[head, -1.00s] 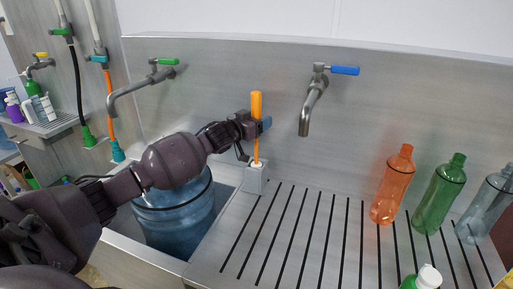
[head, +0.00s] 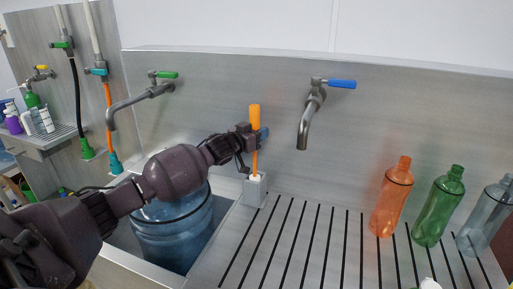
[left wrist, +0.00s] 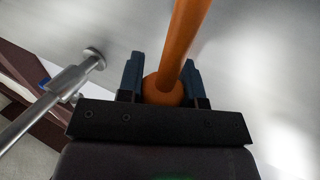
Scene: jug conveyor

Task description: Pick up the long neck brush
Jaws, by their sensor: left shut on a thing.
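The long neck brush has an orange handle (head: 255,117) and stands upright, its lower end in a small grey holder (head: 255,189) on the counter beside the basin. My left gripper (head: 256,138) is shut on the handle, partway up above the holder. In the left wrist view the orange handle (left wrist: 184,45) passes between the two dark fingers of my left gripper (left wrist: 163,78). The brush's lower end is hidden in the holder. My right gripper is not in view.
A large blue water jug (head: 176,232) stands in the basin below my left arm. A green-handled tap (head: 145,97) and a blue-handled tap (head: 312,115) stick out from the back wall. Orange (head: 391,198), green (head: 438,207) and clear (head: 486,215) bottles stand at right on the slotted counter.

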